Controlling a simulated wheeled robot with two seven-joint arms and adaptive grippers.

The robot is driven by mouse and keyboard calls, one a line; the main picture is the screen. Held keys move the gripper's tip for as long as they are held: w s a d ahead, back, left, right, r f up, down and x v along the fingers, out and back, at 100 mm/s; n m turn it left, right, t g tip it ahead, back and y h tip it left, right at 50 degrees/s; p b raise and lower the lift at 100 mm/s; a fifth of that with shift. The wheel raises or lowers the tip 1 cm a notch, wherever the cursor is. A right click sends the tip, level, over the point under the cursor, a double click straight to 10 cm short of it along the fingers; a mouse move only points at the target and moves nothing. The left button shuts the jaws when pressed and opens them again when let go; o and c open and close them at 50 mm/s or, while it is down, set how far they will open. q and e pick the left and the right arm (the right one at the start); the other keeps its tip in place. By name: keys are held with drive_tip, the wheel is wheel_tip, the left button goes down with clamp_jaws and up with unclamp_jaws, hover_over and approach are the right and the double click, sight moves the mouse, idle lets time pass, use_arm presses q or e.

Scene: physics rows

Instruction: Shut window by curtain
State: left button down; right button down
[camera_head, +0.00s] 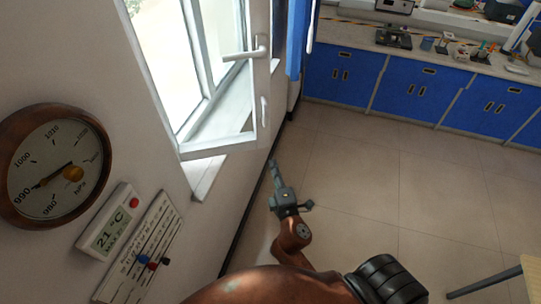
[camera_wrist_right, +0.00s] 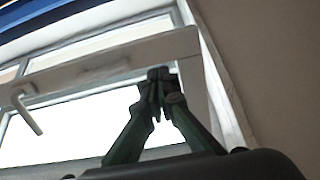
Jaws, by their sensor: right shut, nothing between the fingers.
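The white-framed window (camera_head: 262,85) stands open, its sash swung into the room, with a white handle (camera_head: 247,53) on it. The blue curtain (camera_head: 297,40) hangs just behind the sash. My right gripper (camera_head: 273,165) is shut and empty, below and slightly right of the sash's lower corner in the head view. In the right wrist view the closed fingertips (camera_wrist_right: 158,76) overlap the sash frame (camera_wrist_right: 110,60); I cannot tell whether they touch it. The handle (camera_wrist_right: 27,108) shows at the left there. My left gripper is out of view.
A round barometer (camera_head: 55,165), a small thermometer display (camera_head: 107,220) and a white wall panel (camera_head: 140,250) are on the left wall. Blue cabinets (camera_head: 420,90) with a cluttered counter line the back. A table corner (camera_head: 530,275) shows at lower right. The middle floor is clear.

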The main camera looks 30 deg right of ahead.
sight(264, 134)
drive_tip(key=p+x, duration=0.1)
drive_tip(key=x, duration=1.2)
drive_tip(key=shift+f+p, duration=0.15)
drive_tip(key=shift+p, duration=0.15)
